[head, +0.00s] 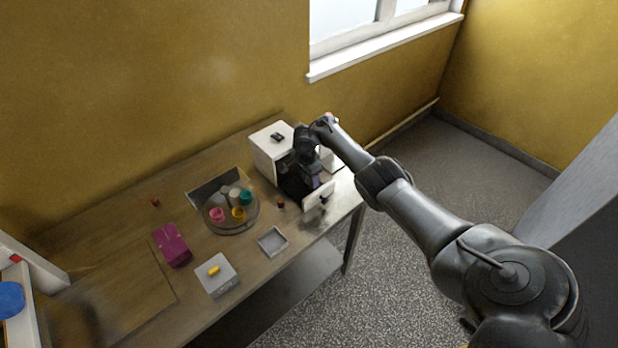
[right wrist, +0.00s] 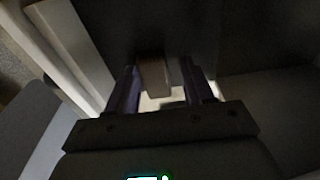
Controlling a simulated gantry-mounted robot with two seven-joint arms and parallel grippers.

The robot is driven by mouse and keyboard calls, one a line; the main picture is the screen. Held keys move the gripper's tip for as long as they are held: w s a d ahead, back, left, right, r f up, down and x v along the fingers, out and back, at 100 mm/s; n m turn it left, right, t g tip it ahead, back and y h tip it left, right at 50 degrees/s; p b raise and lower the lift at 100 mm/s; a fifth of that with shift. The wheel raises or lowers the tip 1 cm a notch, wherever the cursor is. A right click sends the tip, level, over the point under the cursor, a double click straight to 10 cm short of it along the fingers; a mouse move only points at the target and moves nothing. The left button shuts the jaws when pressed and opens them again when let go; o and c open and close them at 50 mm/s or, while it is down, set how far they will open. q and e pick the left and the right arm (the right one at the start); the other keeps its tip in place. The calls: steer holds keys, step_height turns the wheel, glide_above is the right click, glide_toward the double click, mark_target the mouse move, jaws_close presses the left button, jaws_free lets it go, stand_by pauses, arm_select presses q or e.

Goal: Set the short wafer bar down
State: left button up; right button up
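My right gripper (head: 312,181) reaches into the open front of a white box-shaped machine (head: 265,154) on the table. In the right wrist view its two purple fingers (right wrist: 160,88) stand apart. A dim brownish block, which looks like the short wafer bar (right wrist: 156,79), is between them, with a gap visible on its right side. What lies under the block is too dark to make out. In the head view the bar is hidden by the gripper and machine. My left gripper is not in view.
A white panel (head: 318,195) stands at the machine's front. A round tray (head: 236,227) with coloured cups, a small grey tray (head: 272,241), a grey block (head: 216,275) with a yellow piece and a magenta box (head: 171,244) are on the table (head: 120,228). Its back left is mostly clear.

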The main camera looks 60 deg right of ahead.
mark_target(307, 182)
steer(key=shift+s, duration=0.1)
steer(key=shift+r, duration=0.25)
step_height(307, 182, up, 13)
steer(key=a+p, duration=0.1)
steer(key=p, duration=0.5)
steer(key=shift+w+a+f, duration=0.2)
steer(key=shift+w, duration=0.05)
